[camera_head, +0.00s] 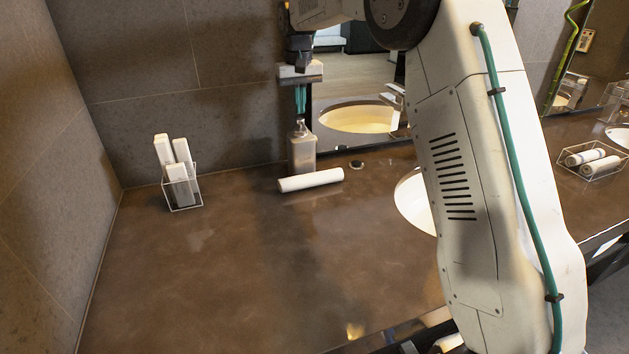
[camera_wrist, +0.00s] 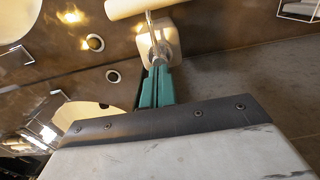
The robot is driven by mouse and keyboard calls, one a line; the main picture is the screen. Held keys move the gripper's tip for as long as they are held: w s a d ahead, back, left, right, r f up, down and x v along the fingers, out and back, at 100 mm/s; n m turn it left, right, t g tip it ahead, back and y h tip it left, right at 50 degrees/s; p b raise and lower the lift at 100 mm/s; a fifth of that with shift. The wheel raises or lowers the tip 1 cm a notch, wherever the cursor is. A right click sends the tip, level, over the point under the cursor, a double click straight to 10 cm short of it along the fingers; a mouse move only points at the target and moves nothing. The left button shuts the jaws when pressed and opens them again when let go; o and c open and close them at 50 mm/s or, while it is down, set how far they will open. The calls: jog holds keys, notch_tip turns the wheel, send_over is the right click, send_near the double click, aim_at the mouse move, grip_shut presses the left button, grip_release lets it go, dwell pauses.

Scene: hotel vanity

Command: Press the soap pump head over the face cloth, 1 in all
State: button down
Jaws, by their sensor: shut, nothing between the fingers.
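The soap dispenser (camera_head: 302,153) stands upright on the brown counter, close to the back wall. Its metal pump head (camera_head: 299,127) is at the top, and the dispenser also shows in the wrist view (camera_wrist: 172,45). The face cloth (camera_head: 310,180) is a white roll lying just in front of the dispenser; part of it shows at the top of the wrist view (camera_wrist: 135,7). My gripper (camera_head: 300,112) points straight down with its teal fingers together and empty. The fingertips are right above the pump head; whether they touch it I cannot tell.
A sink (camera_head: 412,200) is at the right, partly behind my arm. A wire tray (camera_head: 592,163) with white rolls is farther right. The front left counter is clear.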

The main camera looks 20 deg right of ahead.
dwell(0.4)
jog(key=shift+f, duration=1.45)
jog(key=shift+r, duration=1.45)
jog(key=shift+r, duration=3)
jog(key=shift+w, duration=0.1)
